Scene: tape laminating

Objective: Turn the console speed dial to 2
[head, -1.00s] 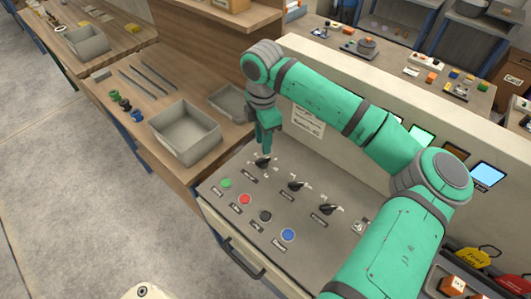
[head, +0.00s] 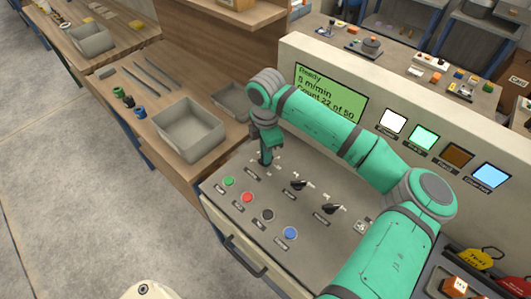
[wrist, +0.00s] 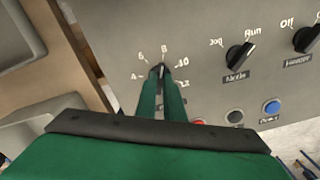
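The speed dial (wrist: 161,70) is a black knob on the grey console panel, ringed by printed numbers including 4, 6, 8 and 10. In the wrist view it points up, close to the 8. My gripper (wrist: 161,78) has its two green fingers on either side of the knob, closed in on it with little gap. In the head view my gripper (head: 266,162) is down at the panel and hides the dial. The number 2 is not clearly readable. The green console display (head: 328,92) reads Ready, a speed in m/min and Count 22 of 50.
The mode knob (wrist: 239,55) and heater knob (wrist: 307,38) stand to the right of the dial. Green (head: 228,181), red (head: 247,197), black and blue buttons line the panel front. A grey bin (head: 188,129) stands on the wooden bench at left. Lit indicators (head: 424,138) line the console's back wall.

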